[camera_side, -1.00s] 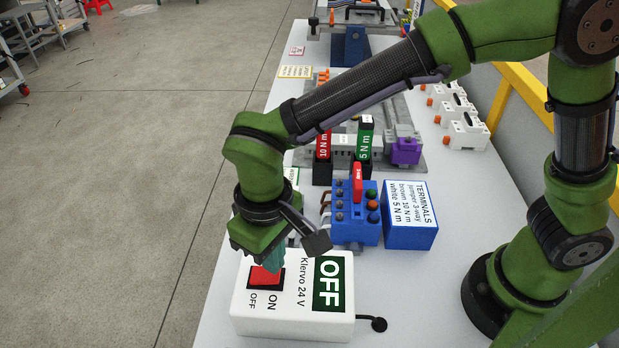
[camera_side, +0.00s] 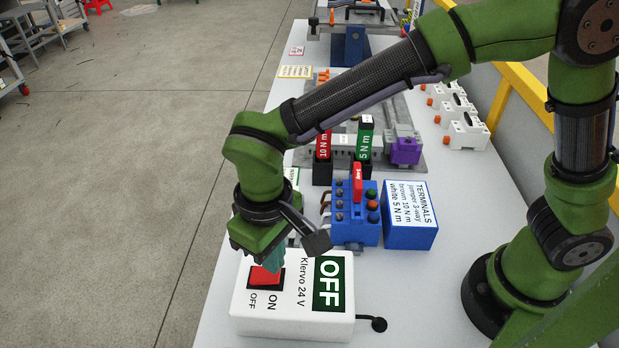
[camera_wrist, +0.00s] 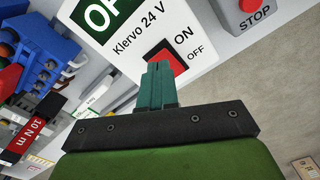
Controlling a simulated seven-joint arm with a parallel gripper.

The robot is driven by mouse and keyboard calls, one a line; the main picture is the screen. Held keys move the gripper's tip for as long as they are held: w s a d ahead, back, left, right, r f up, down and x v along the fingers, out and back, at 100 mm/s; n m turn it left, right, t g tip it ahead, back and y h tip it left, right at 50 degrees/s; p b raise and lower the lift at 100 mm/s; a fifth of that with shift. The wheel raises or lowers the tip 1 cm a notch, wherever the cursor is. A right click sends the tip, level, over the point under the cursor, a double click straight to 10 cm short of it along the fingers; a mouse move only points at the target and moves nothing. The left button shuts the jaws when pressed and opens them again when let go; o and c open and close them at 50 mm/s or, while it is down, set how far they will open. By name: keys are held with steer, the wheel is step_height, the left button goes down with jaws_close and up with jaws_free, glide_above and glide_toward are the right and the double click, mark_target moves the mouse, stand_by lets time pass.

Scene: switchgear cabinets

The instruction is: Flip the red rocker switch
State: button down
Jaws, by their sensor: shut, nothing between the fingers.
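The red rocker switch (camera_side: 265,277) sits in a dark frame on top of a white box (camera_side: 292,318) labelled "Klervo 24 V", with ON and OFF printed beside the switch. A green panel (camera_side: 329,284) on the box reads OFF. My gripper (camera_side: 274,261) points down at the switch, its teal fingers closed together with nothing between them. In the wrist view the fingertips (camera_wrist: 158,66) overlap the red rocker (camera_wrist: 173,62) and hide part of it. I cannot tell whether they touch it.
A blue terminal block (camera_side: 355,228) and a blue TERMINALS box (camera_side: 410,215) stand behind the white box. Red and green torque tools (camera_side: 364,140) stand farther back. A red STOP button (camera_wrist: 250,6) shows in the wrist view. A black cable end (camera_side: 379,324) lies at the box's right.

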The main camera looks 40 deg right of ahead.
steer(key=shift+f, duration=1.1)
stand_by(0.9)
steer(key=shift+r, duration=3.5)
